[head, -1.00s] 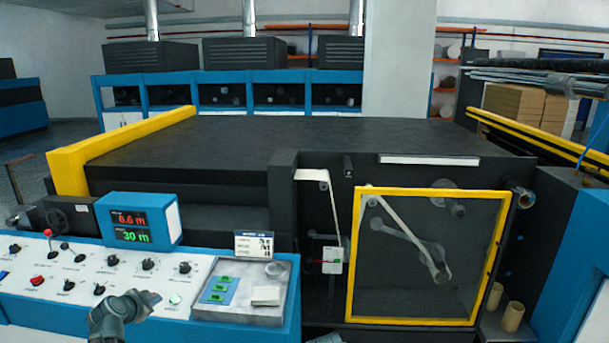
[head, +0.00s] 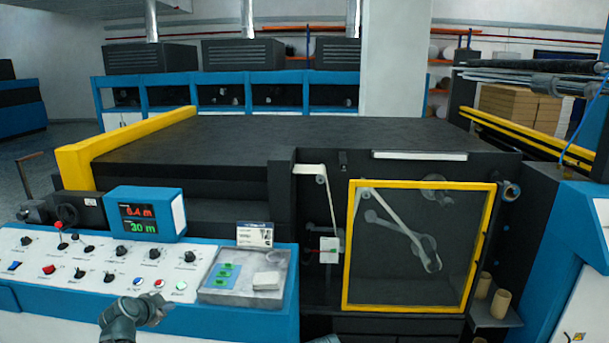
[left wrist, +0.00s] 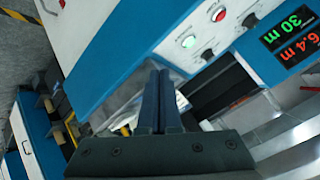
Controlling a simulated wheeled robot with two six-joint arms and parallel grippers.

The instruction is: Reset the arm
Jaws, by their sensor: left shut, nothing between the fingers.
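My left gripper (head: 158,310) is at the bottom of the head view, in front of the lower right part of the control panel (head: 108,262). In the left wrist view its two dark fingers (left wrist: 158,100) lie together, shut with nothing between them. The panel carries black knobs, a red button (head: 48,269) and a lit green button (head: 180,286). The green button also shows in the left wrist view (left wrist: 189,41), apart from the fingers. The display (head: 139,219) reads 8.4 m or 6.4 m in red and 30 m in green.
A metal tray (head: 213,293) with green pieces and a white block sits at the panel's right end. A yellow-framed clear door (head: 345,250) covers rollers to the right. Two cardboard tubes (head: 500,302) stand at the lower right. The dark machine top (head: 290,137) is clear.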

